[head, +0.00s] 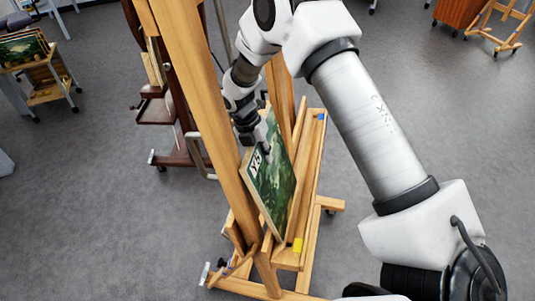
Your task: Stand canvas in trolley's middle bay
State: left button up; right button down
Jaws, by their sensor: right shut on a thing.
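The canvas (272,190) is a green painting with a white label reading "Y5" near its top left. It leans, tilted, within a wheeled wooden frame (312,180) in the middle of the head view. My right gripper (264,144) is shut on the canvas at its upper edge. I cannot tell whether the canvas's lower edge rests on the frame. This frame has tall posts, a ledge and yellow and blue marks; I cannot tell whether it is the trolley or an easel. Its bays are not clear. My left gripper is not in view.
A small wheeled cart (50,92) holding several pictures stands at the far left. A dark wooden easel (160,110) stands behind the wooden frame. Another easel (490,38) and a brown cabinet (457,12) are at the top right. Grey floor is clear between them.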

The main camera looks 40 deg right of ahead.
jog(key=shift+w+r+b, duration=0.1)
jog(key=shift+r+b, duration=0.3)
jog(key=shift+r, duration=0.2)
jog(key=shift+r+b, duration=1.05)
jog(key=shift+r, duration=1.75)
jog(key=s+a+b, duration=0.4)
jog(key=s+b, duration=0.2)
jog(key=s, duration=1.2)
notch_tip(320, 180, up, 6)
jog(key=s+d+p, duration=0.1)
jog(key=p, duration=0.5)
jog(key=shift+s+d, duration=0.15)
jog(key=shift+s, duration=0.15)
jog(key=shift+p, duration=0.35)
